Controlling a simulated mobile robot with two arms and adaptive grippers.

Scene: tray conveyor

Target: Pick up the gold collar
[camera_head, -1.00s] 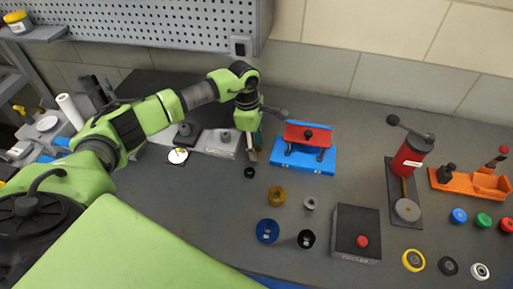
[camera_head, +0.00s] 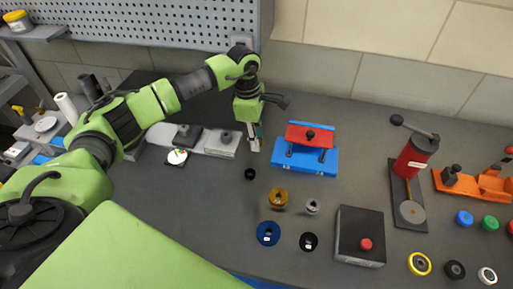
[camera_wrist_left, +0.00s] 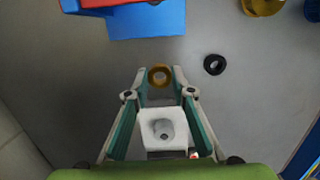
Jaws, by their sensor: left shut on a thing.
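A small gold collar (camera_wrist_left: 160,75) sits between the fingertips of my left gripper (camera_wrist_left: 160,84) in the left wrist view, and the gripper is shut on it. In the head view my left gripper (camera_head: 254,145) points down just left of the blue fixture; the collar cannot be made out there. A larger gold ring (camera_head: 278,197) lies on the bench, and part of it shows at the top of the left wrist view (camera_wrist_left: 264,5). My right gripper is not in view.
A small black ring (camera_head: 250,174) lies near the gripper. The blue fixture (camera_head: 305,165) with a red top stands to its right. A blue ring (camera_head: 268,234), a black box with a red button (camera_head: 359,236) and a red press (camera_head: 413,158) stand further off. The bench front-left of the gripper is clear.

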